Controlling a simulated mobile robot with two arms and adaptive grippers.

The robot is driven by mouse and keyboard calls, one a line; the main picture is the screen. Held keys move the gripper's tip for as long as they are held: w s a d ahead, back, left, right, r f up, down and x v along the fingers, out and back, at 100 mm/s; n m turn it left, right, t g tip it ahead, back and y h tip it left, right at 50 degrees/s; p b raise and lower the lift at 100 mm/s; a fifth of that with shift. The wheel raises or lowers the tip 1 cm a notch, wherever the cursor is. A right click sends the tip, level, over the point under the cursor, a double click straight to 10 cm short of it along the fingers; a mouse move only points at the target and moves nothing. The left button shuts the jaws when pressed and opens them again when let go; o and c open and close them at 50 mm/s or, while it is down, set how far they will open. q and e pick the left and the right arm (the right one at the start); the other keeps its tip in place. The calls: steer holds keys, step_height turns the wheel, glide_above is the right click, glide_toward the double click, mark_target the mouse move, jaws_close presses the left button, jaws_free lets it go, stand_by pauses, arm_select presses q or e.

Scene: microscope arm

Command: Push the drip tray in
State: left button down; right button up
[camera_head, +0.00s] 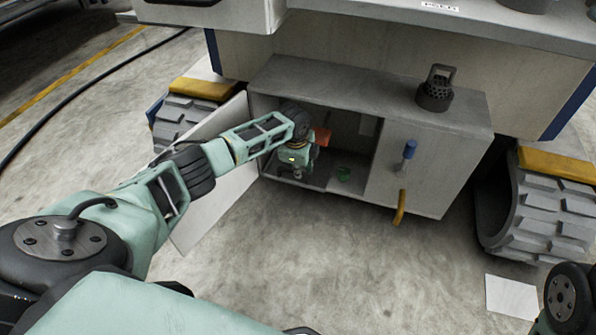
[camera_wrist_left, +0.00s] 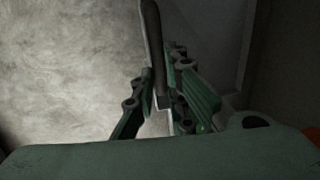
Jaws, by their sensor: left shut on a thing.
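My left gripper (camera_head: 296,172) is inside the open cabinet (camera_head: 440,140), low at its front left. In the left wrist view my left gripper (camera_wrist_left: 165,112) is shut on a thin dark bar (camera_wrist_left: 152,40). The bar lies along the line between the pale floor and the dark cabinet interior. I cannot tell whether this bar is part of the drip tray. No drip tray shows clearly; my forearm and wrist hide part of the opening. My right gripper is out of view.
A white door (camera_head: 215,175) stands open at the left. Inside are an orange-red item (camera_head: 322,137) and a small green item (camera_head: 343,173).

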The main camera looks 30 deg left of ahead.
arm_select(q)
steer(key=c, duration=1.8)
jaws_free()
steer(key=shift+r, duration=0.1)
step_height(320, 180, up, 12)
steer(key=s, duration=0.2)
steer(key=shift+s+d+f, duration=0.15)
steer(key=shift+d+f, duration=0.1)
steer(key=shift+d, duration=0.05)
